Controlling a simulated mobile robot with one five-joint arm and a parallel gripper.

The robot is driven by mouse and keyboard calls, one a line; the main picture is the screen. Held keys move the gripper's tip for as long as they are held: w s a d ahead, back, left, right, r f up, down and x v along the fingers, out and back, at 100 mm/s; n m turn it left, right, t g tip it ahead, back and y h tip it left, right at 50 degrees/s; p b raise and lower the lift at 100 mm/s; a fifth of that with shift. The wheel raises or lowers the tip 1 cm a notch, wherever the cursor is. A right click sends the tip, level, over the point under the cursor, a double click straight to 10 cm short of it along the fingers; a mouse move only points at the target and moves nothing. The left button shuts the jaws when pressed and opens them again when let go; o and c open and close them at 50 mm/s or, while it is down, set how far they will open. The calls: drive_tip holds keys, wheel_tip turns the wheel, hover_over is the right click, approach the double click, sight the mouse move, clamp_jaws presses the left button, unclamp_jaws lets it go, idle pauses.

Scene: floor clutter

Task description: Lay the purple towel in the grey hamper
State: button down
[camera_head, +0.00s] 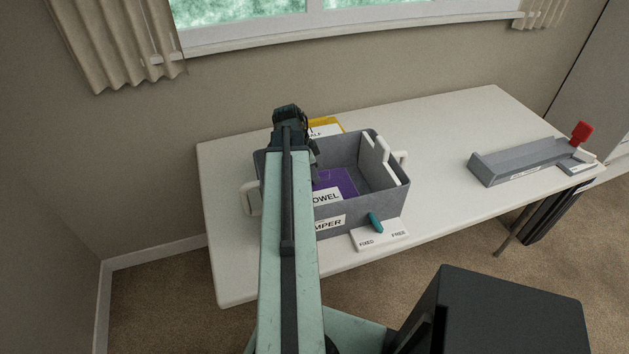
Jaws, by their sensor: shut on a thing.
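The grey hamper (388,189) stands on the white table, its front label partly covered by my arm. The purple towel (341,181) shows inside the hamper walls, with a white label reading "OWEL" at its near side. My arm crosses over the left part of the hamper and hides the towel's left part. My gripper (289,121) is at the arm's far end, over the hamper's back left corner. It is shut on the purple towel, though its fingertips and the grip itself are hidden.
A yellow item (325,124) with a white label lies behind the hamper. A small plate with a teal lever (376,223) sits in front. A long grey tray (530,160) and a red-topped thing (582,133) stand at the right. The table between is clear.

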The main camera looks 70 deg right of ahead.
drive_tip(key=shift+f, duration=0.45)
drive_tip(key=c, duration=1.3)
unclamp_jaws()
drive_tip(key=shift+o, duration=0.2)
drive_tip(key=p+v, duration=1.2)
